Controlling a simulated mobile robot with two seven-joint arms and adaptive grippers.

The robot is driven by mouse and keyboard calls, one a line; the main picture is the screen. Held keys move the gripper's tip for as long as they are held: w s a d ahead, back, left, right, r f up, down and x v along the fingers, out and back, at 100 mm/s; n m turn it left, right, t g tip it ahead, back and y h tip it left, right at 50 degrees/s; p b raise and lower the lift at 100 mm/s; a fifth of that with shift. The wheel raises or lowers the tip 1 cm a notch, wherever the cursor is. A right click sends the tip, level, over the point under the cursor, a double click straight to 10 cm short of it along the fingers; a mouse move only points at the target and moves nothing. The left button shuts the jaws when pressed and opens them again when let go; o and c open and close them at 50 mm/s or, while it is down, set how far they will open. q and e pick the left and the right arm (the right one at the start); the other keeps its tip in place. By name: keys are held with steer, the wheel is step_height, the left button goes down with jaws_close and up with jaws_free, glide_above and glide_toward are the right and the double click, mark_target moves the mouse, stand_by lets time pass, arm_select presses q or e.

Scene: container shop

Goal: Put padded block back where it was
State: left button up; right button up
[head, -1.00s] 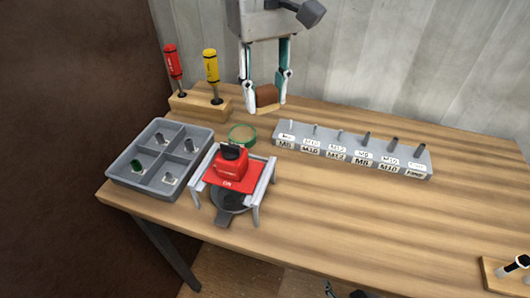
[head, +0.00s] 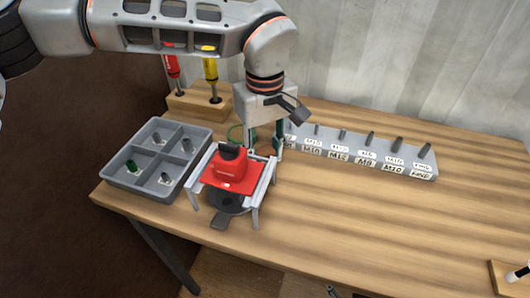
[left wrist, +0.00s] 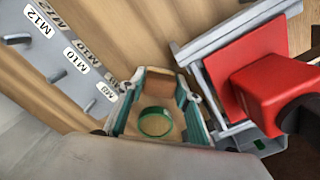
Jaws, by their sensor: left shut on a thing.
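My left gripper (head: 266,146) is lowered behind the red device, between it and the labelled rack. In the left wrist view it (left wrist: 163,92) is shut on the padded block (left wrist: 160,88), whose tan face shows between the teal fingers. In the head view the block is mostly hidden by the fingers and the red device, so I cannot tell whether it touches the table. My right gripper is not in view.
The red device (head: 229,172) sits on a grey stand close in front. A grey labelled rack (head: 360,160) with pegs is to the right. A four-part grey tray (head: 150,180) and a wooden screwdriver holder (head: 195,103) are left.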

mark_target(265, 151)
arm_select(q)
steer(key=shift+f, duration=0.1)
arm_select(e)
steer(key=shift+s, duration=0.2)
arm_select(q)
steer(key=o, duration=1)
steer(key=shift+f, duration=0.15)
steer(key=shift+c, duration=0.2)
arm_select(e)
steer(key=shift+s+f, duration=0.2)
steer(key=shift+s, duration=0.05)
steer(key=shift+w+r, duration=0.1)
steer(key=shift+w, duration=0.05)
arm_select(q)
steer(key=shift+r, duration=0.4)
step_height(265, 151, up, 12)
steer(key=p, duration=0.1)
steer(key=shift+f, duration=0.2)
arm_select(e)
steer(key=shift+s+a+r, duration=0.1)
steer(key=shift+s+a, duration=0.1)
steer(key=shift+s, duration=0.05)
